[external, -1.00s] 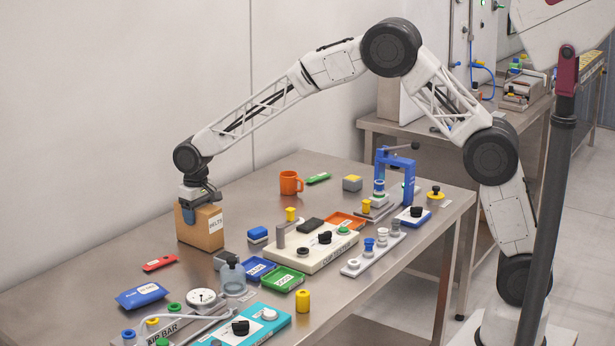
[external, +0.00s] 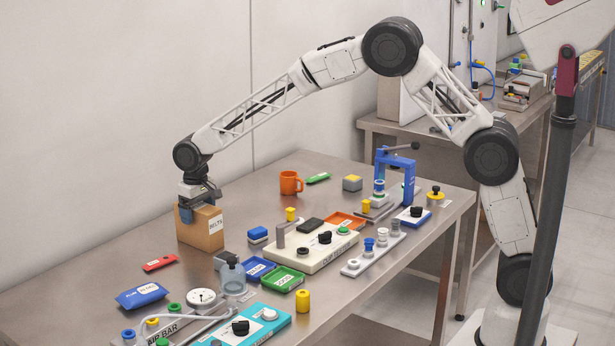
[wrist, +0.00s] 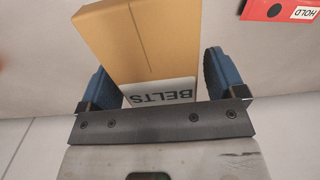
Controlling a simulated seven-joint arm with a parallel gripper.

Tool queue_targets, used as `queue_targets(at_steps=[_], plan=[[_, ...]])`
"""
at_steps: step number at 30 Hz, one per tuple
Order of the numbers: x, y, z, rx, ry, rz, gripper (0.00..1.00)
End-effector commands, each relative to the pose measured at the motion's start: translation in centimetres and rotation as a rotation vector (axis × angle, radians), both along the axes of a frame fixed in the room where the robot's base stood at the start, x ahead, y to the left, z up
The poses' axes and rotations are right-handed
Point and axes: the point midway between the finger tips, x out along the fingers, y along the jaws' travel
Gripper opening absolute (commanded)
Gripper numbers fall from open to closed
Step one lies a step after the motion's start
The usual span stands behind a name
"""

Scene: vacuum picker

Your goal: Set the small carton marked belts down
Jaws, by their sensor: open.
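The small carton (external: 202,231) is a tan box with a white label reading BELTS. It stands upright on the steel table, toward the back left. In the wrist view the carton (wrist: 142,42) lies between the two blue fingers, with its label nearest the palm. My gripper (external: 198,207) is at the top of the carton with its jaws open, one finger on each side. In the wrist view my gripper (wrist: 160,82) shows gaps between both fingers and the carton's sides.
A red piece marked HOLD (wrist: 285,10) lies near the carton, also seen in the external view (external: 160,263). A blue pouch (external: 141,295) lies in front. Blue (external: 258,269) and green (external: 284,279) trays sit to the right. Bare table surrounds the carton's base.

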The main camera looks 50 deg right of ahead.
Motion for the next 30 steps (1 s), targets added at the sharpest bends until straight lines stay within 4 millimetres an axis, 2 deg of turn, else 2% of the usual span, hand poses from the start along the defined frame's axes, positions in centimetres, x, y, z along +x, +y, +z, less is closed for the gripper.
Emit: queue_targets(at_steps=[21, 30], plan=[[0.0, 0.0, 9.9, 0.0, -0.002, 0.0, 0.89], [0.0, 0.0, 11.4, 0.0, -0.001, 0.0, 0.89]])
